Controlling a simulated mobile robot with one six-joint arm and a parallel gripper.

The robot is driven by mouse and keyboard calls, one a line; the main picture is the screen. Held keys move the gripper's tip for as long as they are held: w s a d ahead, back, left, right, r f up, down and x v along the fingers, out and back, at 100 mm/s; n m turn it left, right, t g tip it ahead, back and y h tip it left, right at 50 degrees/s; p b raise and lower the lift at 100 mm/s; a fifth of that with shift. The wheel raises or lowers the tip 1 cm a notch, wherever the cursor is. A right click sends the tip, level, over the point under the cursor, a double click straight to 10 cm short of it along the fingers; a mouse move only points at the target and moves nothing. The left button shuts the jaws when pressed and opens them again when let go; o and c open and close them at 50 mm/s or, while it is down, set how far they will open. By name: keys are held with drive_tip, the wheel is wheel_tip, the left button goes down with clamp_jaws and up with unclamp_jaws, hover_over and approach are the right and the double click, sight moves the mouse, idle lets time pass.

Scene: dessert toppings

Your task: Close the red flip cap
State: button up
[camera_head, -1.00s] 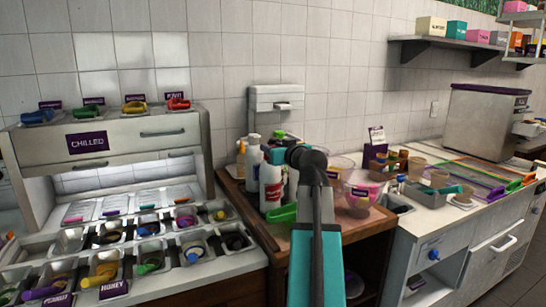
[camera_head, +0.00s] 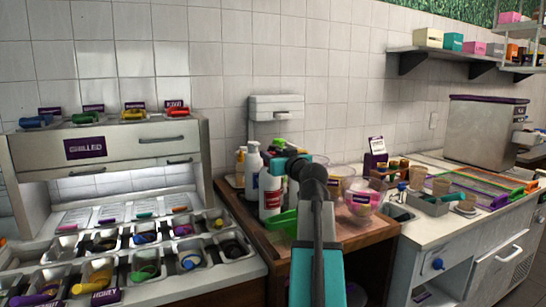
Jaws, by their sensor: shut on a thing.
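A white bottle with a red label (camera_head: 270,193) stands in a cluster of bottles on the wooden counter. My gripper (camera_head: 279,158) shows only as a small teal and dark part at this bottle's top, and my arm's dark wrist joint covers much of it. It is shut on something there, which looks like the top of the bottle. I cannot make out the red flip cap; the gripper and wrist hide the bottle's top.
A white pump bottle (camera_head: 253,171) stands close on the left. A green tray (camera_head: 284,222) lies in front of the bottles. A clear tub with pink (camera_head: 361,199) stands to the right. The topping station (camera_head: 110,150) is at the left.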

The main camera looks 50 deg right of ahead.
drive_tip(key=o, duration=1.1)
drive_tip(key=shift+s+a, duration=0.1)
drive_tip(key=shift+s, duration=0.05)
drive_tip(key=shift+b+v, duration=1.3)
drive_tip(key=shift+v, duration=5.5)
drive_tip(key=shift+s, duration=0.1)
